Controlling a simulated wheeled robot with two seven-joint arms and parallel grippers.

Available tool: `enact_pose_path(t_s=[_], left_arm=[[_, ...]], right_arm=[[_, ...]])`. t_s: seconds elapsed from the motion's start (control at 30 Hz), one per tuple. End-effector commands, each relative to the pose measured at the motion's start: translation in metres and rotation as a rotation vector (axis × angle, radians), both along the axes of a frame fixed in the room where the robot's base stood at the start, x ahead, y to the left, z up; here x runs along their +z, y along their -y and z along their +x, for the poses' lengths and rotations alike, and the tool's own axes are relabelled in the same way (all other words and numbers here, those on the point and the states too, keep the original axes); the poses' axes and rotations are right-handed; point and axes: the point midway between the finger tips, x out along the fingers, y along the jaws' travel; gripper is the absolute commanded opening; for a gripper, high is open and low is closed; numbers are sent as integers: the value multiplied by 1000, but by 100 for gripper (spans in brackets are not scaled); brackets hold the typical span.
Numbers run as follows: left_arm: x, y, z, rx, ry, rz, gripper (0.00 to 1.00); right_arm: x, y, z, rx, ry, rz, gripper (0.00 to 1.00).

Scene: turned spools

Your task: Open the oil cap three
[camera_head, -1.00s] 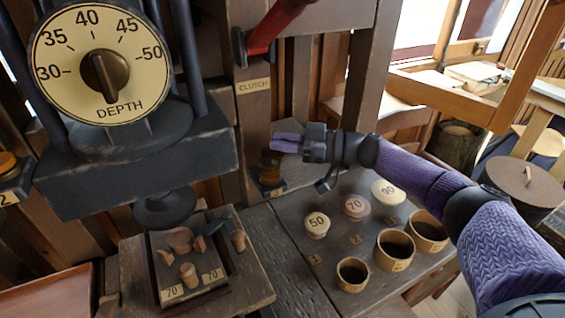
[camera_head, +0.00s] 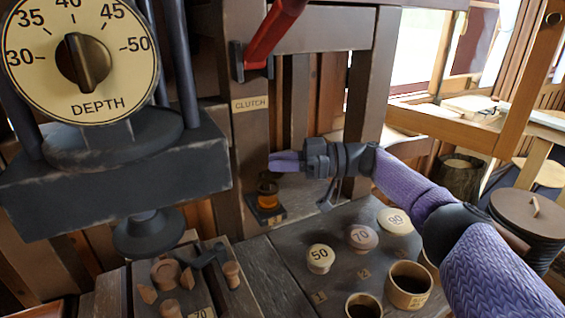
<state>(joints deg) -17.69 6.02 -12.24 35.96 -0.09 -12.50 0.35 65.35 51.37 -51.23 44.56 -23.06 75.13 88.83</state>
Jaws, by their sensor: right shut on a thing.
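A small amber oil cup (camera_head: 267,188) stands on a dark block (camera_head: 266,214) at the foot of the post, below the clutch label. The label on the block is too small to read. My right gripper (camera_head: 284,161) reaches in from the right, with its purple fingers just above the cup. It is shut on the oil cap, which the fingers mostly hide. I cannot tell how far the cap stands from its cup. My left gripper is not in view.
The red clutch lever (camera_head: 272,38) hangs above my right gripper. The depth dial (camera_head: 82,62) and its dark press head fill the left. Numbered knobs (camera_head: 320,258) and wooden cups (camera_head: 408,284) stand on the bench below my arm. Small turned pieces (camera_head: 166,272) lie at lower left.

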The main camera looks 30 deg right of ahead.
Motion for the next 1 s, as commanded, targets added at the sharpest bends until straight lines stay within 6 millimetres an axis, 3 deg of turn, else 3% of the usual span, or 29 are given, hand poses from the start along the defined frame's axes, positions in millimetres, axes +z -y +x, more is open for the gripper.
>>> enact_pose_path(t_s=[0.03, 0.17, 0.2, 0.47, 0.8, 1.0], left_arm=[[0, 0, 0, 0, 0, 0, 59], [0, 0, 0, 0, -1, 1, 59], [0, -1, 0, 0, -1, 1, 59], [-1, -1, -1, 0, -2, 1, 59], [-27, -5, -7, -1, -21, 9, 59], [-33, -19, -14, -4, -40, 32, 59]], right_arm=[[-1, -1, 0, 3, 0, -1, 30], [0, -1, 0, 2, 0, 0, 58], [0, -1, 0, 2, 0, 0, 59], [-1, 6, -3, -1, 0, 0, 59], [-6, 76, -37, -4, 2, 0, 59], [-2, 88, -45, 1, -1, 0, 59]])
